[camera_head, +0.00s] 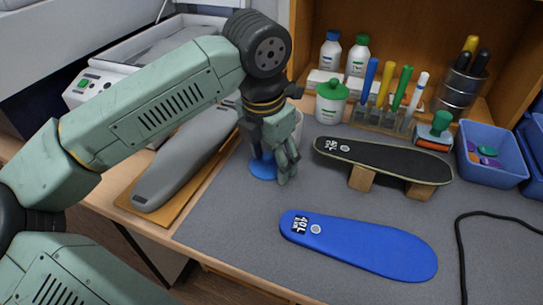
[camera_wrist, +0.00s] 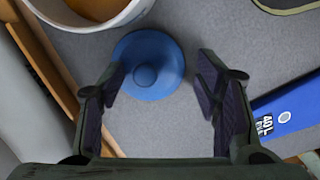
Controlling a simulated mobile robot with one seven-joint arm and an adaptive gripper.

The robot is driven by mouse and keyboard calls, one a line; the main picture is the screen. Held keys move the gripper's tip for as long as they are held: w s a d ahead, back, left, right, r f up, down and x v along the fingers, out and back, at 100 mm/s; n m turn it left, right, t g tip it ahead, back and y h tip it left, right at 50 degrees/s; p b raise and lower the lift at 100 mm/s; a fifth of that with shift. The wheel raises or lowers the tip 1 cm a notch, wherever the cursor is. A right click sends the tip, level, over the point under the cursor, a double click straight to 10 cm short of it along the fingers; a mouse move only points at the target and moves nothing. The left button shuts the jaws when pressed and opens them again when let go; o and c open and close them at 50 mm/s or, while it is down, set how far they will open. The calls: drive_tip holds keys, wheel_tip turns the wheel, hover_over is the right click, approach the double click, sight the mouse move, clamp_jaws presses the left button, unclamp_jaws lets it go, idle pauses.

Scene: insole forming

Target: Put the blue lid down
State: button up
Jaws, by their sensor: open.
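The blue lid (camera_wrist: 165,55) is round with a knob in its middle and lies on the grey mat in the wrist view. In the head view the lid (camera_head: 263,170) shows partly behind my gripper, lying flat. My gripper (camera_wrist: 163,75) is open, its two fingers spread on either side of the near part of the lid, with nothing between them held. In the head view my gripper (camera_head: 283,180) points down just to the right of the lid. A white open pot (camera_wrist: 95,15) with brownish contents stands beside the lid, at its upper left in the wrist view.
A blue insole (camera_head: 360,248) lies on the grey mat (camera_head: 230,225) at front right. A black insole (camera_head: 385,160) rests on wooden blocks. A grey form (camera_head: 185,160) lies at left on a board. A green-lidded jar (camera_head: 331,103) and a tube rack (camera_head: 380,118) stand behind.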

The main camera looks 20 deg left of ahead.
sight(266, 175)
wheel_tip(266, 175, up, 12)
drive_tip(key=s+b, duration=0.1)
drive_tip(key=b, duration=0.1)
drive_tip(key=shift+s+a, duration=0.2)
drive_tip(key=shift+s, duration=0.2)
idle(0.5)
